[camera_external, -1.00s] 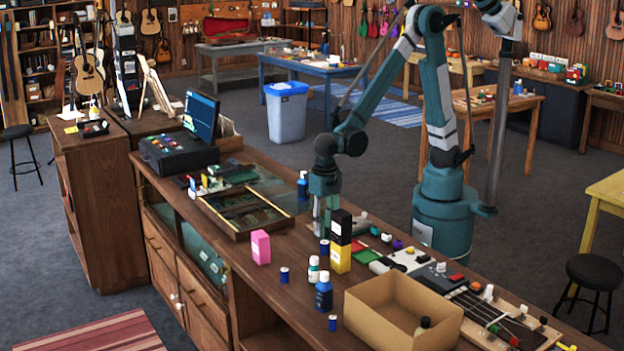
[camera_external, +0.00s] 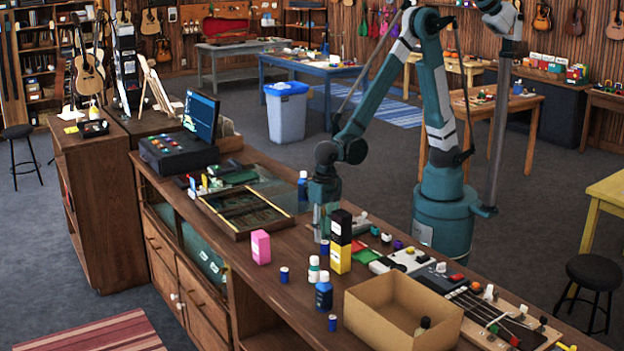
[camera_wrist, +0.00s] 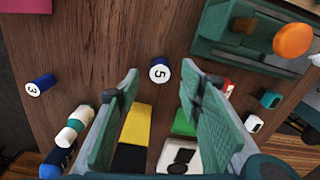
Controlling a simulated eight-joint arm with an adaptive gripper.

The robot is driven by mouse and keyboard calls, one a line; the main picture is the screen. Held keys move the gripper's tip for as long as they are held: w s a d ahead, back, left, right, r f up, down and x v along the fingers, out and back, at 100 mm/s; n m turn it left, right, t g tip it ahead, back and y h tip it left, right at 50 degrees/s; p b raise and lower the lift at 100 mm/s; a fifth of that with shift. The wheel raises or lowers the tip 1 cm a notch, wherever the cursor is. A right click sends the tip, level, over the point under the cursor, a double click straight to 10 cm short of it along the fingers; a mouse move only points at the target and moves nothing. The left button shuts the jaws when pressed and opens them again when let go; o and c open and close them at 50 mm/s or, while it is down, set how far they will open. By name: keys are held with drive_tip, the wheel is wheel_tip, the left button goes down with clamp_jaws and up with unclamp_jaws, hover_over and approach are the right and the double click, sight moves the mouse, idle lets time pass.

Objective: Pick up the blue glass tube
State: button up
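Several small blue tubes with pale ends stand on the wooden counter. One tube marked 5 (camera_wrist: 160,71) is between and just beyond my fingertips in the wrist view; it shows below my gripper in the external view (camera_external: 325,248). Another tube marked 3 (camera_wrist: 41,85) stands to the left, also seen in the external view (camera_external: 284,275). A third blue tube (camera_external: 332,323) stands nearer the front. My gripper (camera_wrist: 159,82) is open and empty, pointing down above the tube marked 5 (camera_external: 322,234). I cannot tell which tube is glass.
A yellow-and-black box (camera_external: 340,257) stands upright close beside my gripper. A pink box (camera_external: 261,247), a white-and-teal bottle (camera_external: 314,269) and a blue bottle (camera_external: 324,292) stand nearby. An open cardboard box (camera_external: 375,322) is at front right; a wooden display tray (camera_external: 236,224) lies left.

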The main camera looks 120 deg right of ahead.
sight(325, 242)
drive_tip(key=shift+f, duration=2.55)
drive_tip(key=shift+c, duration=0.6)
drive_tip(key=c, duration=0.8)
